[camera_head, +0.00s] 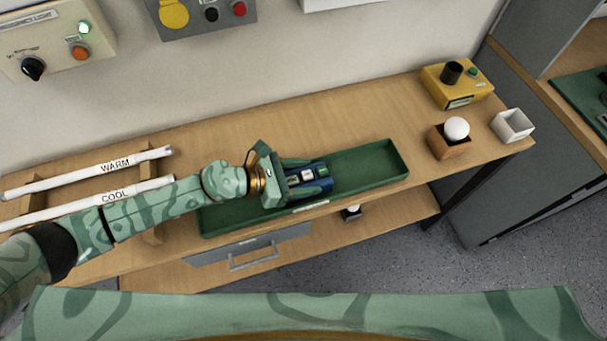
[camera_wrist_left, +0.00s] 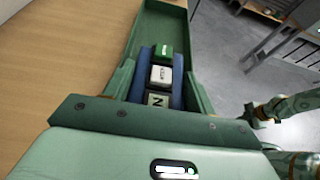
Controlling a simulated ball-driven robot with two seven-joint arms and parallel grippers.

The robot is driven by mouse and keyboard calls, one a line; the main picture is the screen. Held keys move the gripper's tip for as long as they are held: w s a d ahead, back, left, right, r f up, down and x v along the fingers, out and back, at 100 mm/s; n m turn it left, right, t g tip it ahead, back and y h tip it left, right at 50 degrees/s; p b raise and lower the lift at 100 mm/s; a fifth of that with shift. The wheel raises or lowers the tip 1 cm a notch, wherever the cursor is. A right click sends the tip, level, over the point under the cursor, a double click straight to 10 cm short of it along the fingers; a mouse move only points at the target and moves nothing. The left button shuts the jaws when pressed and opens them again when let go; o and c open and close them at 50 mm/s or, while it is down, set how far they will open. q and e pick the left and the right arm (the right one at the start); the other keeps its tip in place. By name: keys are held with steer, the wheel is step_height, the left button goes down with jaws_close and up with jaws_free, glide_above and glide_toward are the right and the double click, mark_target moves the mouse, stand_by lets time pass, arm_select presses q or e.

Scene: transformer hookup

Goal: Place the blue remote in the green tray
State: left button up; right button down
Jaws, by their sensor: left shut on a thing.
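The blue remote (camera_head: 316,187) is between the fingers of my left gripper (camera_head: 312,178), over the green tray (camera_head: 370,162). The left wrist view shows the blue remote (camera_wrist_left: 177,85) with a green, a white and a dark-lettered button on top, between the two green fingers (camera_wrist_left: 158,84). My left gripper is shut on it. The green tray (camera_wrist_left: 166,22) stretches ahead beyond the remote. I cannot tell whether the remote touches the tray's floor.
White tubes marked WARM (camera_head: 115,167) and COOL (camera_head: 115,196) lie on a rack at the left. A yellow box (camera_head: 457,87), a wooden block with a white ball (camera_head: 456,128) and a small white box (camera_head: 512,125) stand at the right. Bare tabletop lies behind the tray.

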arm_select(q)
steer(key=o, duration=1.1)
steer(key=shift+f, duration=0.1)
steer(key=shift+a+r, duration=0.25)
steer(key=shift+r, duration=0.05)
steer(key=v, duration=1.1)
steer(key=shift+s+a+r, duration=0.1)
steer(key=shift+s+a, duration=0.05)
steer(key=shift+a, duration=0.05)
